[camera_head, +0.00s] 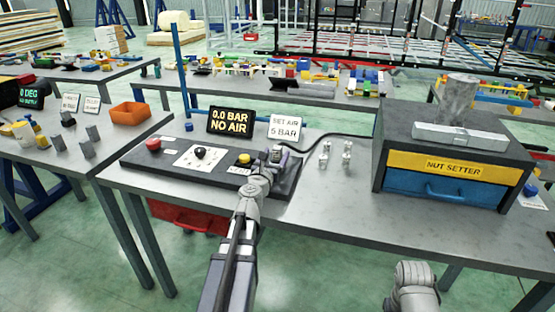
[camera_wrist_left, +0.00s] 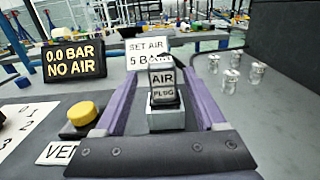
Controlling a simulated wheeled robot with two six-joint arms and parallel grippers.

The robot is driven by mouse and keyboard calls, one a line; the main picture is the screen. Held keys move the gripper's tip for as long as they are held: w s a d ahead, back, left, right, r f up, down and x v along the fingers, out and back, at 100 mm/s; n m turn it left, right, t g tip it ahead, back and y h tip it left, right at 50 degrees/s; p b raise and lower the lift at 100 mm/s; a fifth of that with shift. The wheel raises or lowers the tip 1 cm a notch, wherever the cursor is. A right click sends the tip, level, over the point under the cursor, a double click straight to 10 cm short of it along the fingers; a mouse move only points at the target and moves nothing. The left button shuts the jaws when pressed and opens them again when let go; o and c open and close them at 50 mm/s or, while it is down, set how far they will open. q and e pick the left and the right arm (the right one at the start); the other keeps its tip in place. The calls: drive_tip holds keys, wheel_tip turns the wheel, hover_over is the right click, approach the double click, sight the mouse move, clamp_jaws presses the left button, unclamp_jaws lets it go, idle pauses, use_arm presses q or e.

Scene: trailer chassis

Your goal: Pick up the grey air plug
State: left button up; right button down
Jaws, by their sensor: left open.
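The grey air plug (camera_wrist_left: 163,78), labelled "AIR PLUG", stands upright in a small light-grey block (camera_wrist_left: 166,118) in the left wrist view. My left gripper (camera_wrist_left: 162,95) is open, with one purple finger on each side of the plug and visible gaps between. In the head view my left gripper (camera_head: 279,160) is at the right end of the dark control board (camera_head: 290,186) and largely hides the plug. My right gripper is not visible; only a grey link of my right arm shows at the bottom right.
The yellow button (camera_wrist_left: 82,114) is left of the gripper. Behind stand the "0.0 BAR NO AIR" display (camera_head: 230,122) and the "SET AIR 5 BAR" card (camera_head: 284,127). A black hose (camera_head: 335,134) runs behind.

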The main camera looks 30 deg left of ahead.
use_arm(q)
drive_tip(key=x, duration=0.4)
drive_tip(key=shift+w+d+f, duration=0.15)
drive_tip(key=shift+w+f, duration=0.05)
drive_tip(key=shift+f, duration=0.05)
drive_tip(key=shift+s, duration=0.1)
clamp_jaws()
